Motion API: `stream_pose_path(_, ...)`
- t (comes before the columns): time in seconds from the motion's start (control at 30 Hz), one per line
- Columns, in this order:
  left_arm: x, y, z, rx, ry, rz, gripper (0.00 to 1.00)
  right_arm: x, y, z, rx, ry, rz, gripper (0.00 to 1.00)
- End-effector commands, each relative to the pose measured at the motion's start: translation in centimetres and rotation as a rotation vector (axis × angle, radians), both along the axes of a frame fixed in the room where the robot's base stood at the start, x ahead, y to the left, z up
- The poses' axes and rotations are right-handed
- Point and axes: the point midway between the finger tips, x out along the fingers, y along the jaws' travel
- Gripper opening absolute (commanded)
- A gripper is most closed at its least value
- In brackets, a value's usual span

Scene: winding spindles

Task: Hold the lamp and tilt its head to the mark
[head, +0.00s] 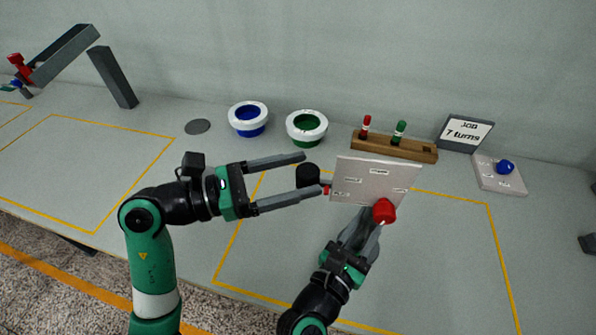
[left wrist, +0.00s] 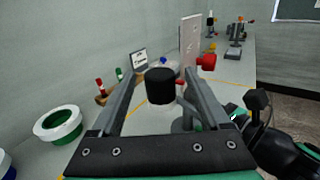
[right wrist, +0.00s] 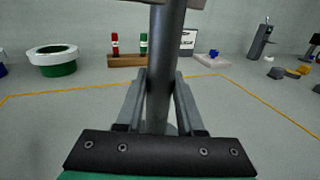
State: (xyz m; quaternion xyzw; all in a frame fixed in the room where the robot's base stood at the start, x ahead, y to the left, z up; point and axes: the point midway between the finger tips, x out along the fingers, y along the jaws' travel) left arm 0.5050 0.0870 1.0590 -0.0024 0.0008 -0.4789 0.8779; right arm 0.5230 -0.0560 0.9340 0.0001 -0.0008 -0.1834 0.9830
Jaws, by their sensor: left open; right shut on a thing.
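I see no clear lamp shape; what I hold is a device with a pale labelled panel (head: 372,180), a grey post (right wrist: 165,65), a red knob (head: 384,211) and a black cylinder (head: 308,176) sticking out on the left. My right gripper (head: 366,232) is shut on the post below the panel. My left gripper (head: 314,172) is open, its fingers on either side of the black cylinder. In the left wrist view the cylinder (left wrist: 160,86) sits between the fingers with gaps on both sides. I cannot make out a mark; the panel's small labels are unreadable.
A blue-centred bowl (head: 248,129), a green-centred bowl (head: 307,136), a wooden rack (head: 394,148) with red and green pieces, a "JOB 7 turns" sign (head: 465,132) and a pad (head: 499,184) with a blue ball stand behind. The table's left outlined area is clear.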

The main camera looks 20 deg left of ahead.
Motion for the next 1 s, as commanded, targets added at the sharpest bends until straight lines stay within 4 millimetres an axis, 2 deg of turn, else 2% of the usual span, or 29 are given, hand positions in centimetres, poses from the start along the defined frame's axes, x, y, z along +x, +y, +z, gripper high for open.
stream_pose_path(0.03,0.15,-0.26,-0.07,0.0,0.0,-0.001,0.79,-0.01,-0.06,-0.6,0.0,0.013,-0.001,0.0)
stream_pose_path(0.3,0.27,-0.41,-0.07,0.0,0.0,0.001,0.79,-0.01,-0.07,-0.63,0.0,0.013,-0.001,0.0)
stream_pose_path(0.73,0.24,-0.39,-0.06,0.001,-0.001,0.0,0.02,-0.01,-0.07,-0.65,0.0,0.014,-0.001,0.0)
stream_pose_path(1.0,0.22,-0.4,-0.06,0.0,0.0,-0.001,0.0,-0.01,-0.08,-0.66,0.0,0.014,-0.001,0.0)
